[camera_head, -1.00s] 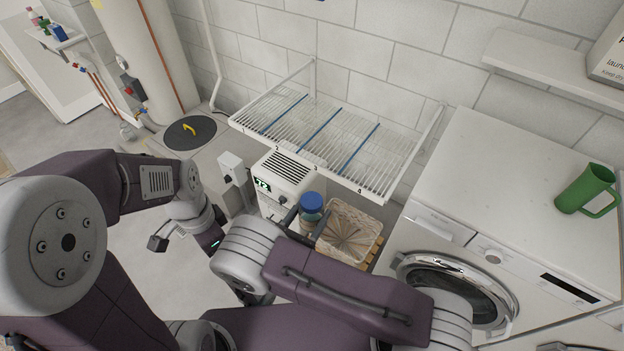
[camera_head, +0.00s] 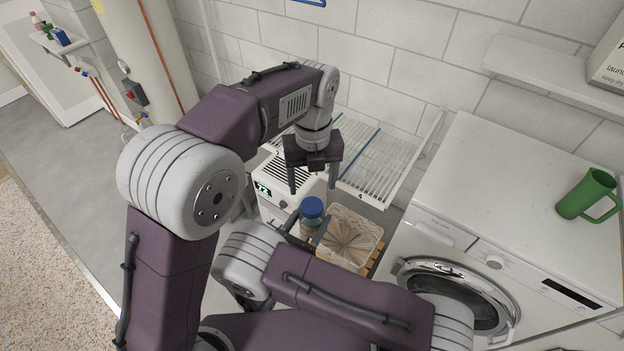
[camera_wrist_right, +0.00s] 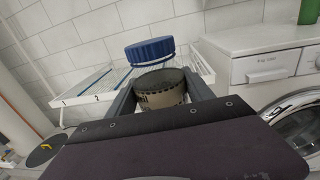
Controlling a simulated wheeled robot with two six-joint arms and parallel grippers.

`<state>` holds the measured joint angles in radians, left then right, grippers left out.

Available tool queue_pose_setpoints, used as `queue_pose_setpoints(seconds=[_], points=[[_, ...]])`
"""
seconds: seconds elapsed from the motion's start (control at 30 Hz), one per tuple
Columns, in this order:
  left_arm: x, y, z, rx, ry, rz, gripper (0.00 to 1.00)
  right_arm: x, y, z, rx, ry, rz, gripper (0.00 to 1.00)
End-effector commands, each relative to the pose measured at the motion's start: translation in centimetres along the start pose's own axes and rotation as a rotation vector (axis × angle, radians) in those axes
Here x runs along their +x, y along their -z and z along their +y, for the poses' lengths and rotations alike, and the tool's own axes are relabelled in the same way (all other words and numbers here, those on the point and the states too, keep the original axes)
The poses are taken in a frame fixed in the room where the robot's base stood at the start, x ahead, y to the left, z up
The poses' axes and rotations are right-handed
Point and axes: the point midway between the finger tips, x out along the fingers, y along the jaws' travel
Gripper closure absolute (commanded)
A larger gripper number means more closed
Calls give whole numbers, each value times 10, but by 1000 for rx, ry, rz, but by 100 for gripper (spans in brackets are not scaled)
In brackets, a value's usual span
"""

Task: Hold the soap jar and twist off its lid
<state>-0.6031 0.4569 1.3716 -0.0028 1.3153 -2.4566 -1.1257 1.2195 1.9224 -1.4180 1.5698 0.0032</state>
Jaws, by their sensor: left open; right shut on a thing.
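The soap jar (camera_head: 309,228) stands upright in my right gripper, in front of the white boxy machine. The jar also shows in the right wrist view (camera_wrist_right: 161,97), with a label band. Its blue lid (camera_head: 311,207) is on top; in the right wrist view the lid (camera_wrist_right: 150,50) shows above a see-through upper part. My right gripper (camera_wrist_right: 162,90) is shut on the jar's body, one finger on each side. My left gripper (camera_head: 313,180) is open and points down above the lid, apart from it in the picture. The exact height between them is hard to tell.
A white wire rack (camera_head: 377,165) is on the wall behind. A lined basket (camera_head: 349,237) stands right of the jar. A white machine with a display (camera_head: 279,182) is behind. A washing machine (camera_head: 530,190) with a green mug (camera_head: 588,195) stands at right.

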Motion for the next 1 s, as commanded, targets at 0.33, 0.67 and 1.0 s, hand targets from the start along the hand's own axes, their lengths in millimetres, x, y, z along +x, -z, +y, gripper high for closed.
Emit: queue_pose_setpoints(seconds=[0.33,0.67,1.0], points=[[58,0,1,-3,-3,3,30,0,0,0,0,0,0,100],[79,0,1,-4,0,0,30,0,0,0,0,0,0,100],[78,0,1,-4,0,0,89,0,0,0,0,0,0,100]])
